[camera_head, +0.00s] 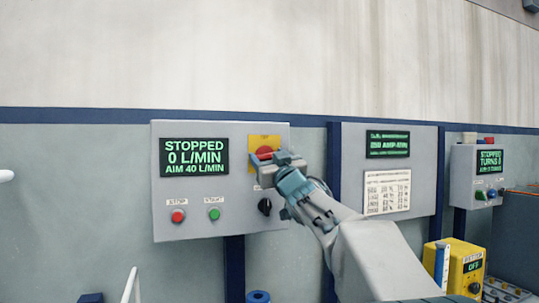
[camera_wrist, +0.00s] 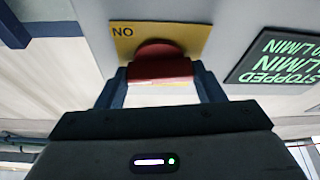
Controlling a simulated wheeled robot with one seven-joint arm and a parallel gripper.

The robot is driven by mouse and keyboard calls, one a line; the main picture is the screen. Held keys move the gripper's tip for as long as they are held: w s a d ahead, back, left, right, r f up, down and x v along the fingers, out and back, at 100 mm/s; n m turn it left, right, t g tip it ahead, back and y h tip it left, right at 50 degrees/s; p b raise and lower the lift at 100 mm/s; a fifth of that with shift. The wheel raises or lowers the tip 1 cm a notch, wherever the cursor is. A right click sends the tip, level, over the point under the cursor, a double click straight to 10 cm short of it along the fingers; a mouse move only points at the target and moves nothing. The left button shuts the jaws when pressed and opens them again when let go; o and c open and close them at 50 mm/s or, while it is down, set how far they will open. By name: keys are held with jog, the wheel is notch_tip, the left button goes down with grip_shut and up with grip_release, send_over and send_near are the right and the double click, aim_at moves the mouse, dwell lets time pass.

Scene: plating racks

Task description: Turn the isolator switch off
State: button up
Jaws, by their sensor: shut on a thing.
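The isolator switch is a red rotary handle (camera_head: 264,151) on a yellow plate (camera_head: 277,140), at the upper right of the grey control panel (camera_head: 185,214). In the wrist view the red handle (camera_wrist: 160,68) sits between my two blue fingers, with the yellow plate (camera_wrist: 190,34) behind it. Letters beside it read "NO", apparently "ON" seen upside down. My gripper (camera_wrist: 160,82) is shut on the handle. In the head view my gripper (camera_head: 265,163) hides the handle's lower part, so its exact angle is hard to tell there.
The panel's display (camera_head: 194,156) reads "STOPPED 0 L/MIN, AIM 40 L/MIN". A red button (camera_head: 178,216), a green button (camera_head: 214,214) and a black knob (camera_head: 265,206) lie below, the knob close under my gripper. A second panel (camera_head: 420,187) stands to the right.

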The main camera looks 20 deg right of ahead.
jog(key=n+y+p, duration=0.1)
jog(key=n, duration=0.2)
jog(key=n+g+y+p, duration=0.1)
jog(key=n+y+p, duration=0.1)
jog(key=n, duration=0.1)
jog(key=shift+r, duration=0.2)
jog(key=n+y+p, duration=0.1)
jog(key=n, duration=0.1)
jog(key=n+g+p, duration=0.1)
jog(key=n+p, duration=0.1)
jog(key=n, duration=0.1)
jog(key=shift+d+g+y, duration=0.1)
jog(key=shift+g+y, duration=0.2)
jog(key=shift+y, duration=0.1)
jog(key=n+g+p, duration=0.1)
jog(key=n+p, duration=0.1)
jog(key=n, duration=0.1)
jog(key=n+g+p, duration=0.1)
jog(key=n, duration=0.2)
jog(key=shift+y+p, duration=0.4)
jog(key=shift+n+g+p, duration=0.5)
jog(key=shift+n+p, duration=0.3)
jog(key=shift+n, duration=0.5)
jog(key=shift+f+n, duration=0.1)
jog(key=shift+n, duration=0.2)
jog(key=o, duration=1)
